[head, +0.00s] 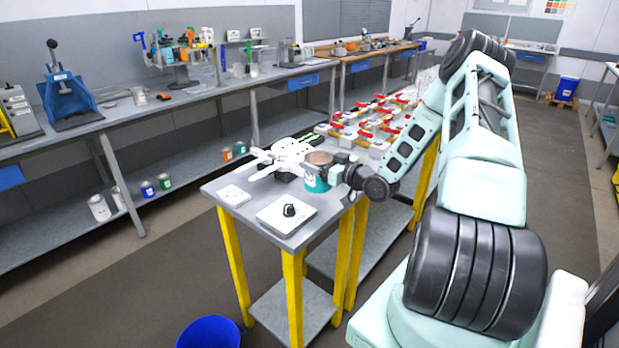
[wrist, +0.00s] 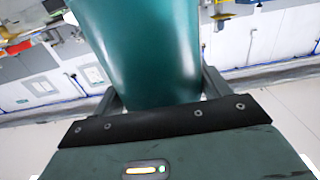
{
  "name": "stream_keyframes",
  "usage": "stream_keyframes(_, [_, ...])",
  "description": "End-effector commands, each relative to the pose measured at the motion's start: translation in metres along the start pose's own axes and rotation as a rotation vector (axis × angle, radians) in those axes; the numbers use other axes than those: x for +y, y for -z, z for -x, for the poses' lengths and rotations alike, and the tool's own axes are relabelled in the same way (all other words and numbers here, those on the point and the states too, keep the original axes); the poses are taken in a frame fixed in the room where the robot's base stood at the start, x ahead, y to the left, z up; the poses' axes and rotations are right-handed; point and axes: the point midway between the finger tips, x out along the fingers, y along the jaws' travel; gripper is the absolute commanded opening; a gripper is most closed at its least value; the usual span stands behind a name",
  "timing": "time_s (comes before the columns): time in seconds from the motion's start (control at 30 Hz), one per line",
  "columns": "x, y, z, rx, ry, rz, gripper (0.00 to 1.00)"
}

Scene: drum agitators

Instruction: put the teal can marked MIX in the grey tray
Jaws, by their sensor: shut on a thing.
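A teal can (head: 317,181) with a brown top is at the narrow grey table with yellow legs; a white mark shows on its side, too small to read. My gripper (head: 334,170) reaches it from the right and is shut on it. In the wrist view the can (wrist: 150,50) fills the space between the two fingers of my gripper (wrist: 160,92), and no label shows there. The can looks upright in the head view; I cannot tell whether it touches the tabletop. I cannot make out a grey tray for certain.
A white multi-armed device (head: 283,154) stands close left of the can. A white square unit with a black knob (head: 288,211) and a white plate (head: 233,194) lie on the near tabletop. Several red-handled items (head: 375,122) stand behind. A blue bin (head: 209,332) is on the floor.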

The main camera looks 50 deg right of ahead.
Motion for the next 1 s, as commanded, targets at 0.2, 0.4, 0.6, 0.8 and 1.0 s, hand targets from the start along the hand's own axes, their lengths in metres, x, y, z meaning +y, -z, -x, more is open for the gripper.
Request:
stream_keyframes(0.2, [0.000, -0.018, 0.000, 0.002, 0.001, 0.000, 0.36])
stream_keyframes(0.4, [-0.001, -0.036, 0.000, 0.001, 0.000, -0.002, 0.36])
stream_keyframes(0.6, [-0.001, -0.056, -0.001, 0.003, 0.001, 0.000, 0.36])
stream_keyframes(0.8, [-0.001, -0.060, -0.001, 0.003, 0.001, 0.002, 0.36])
stream_keyframes(1.0, [-0.001, -0.062, -0.001, 0.002, 0.001, 0.002, 0.36])
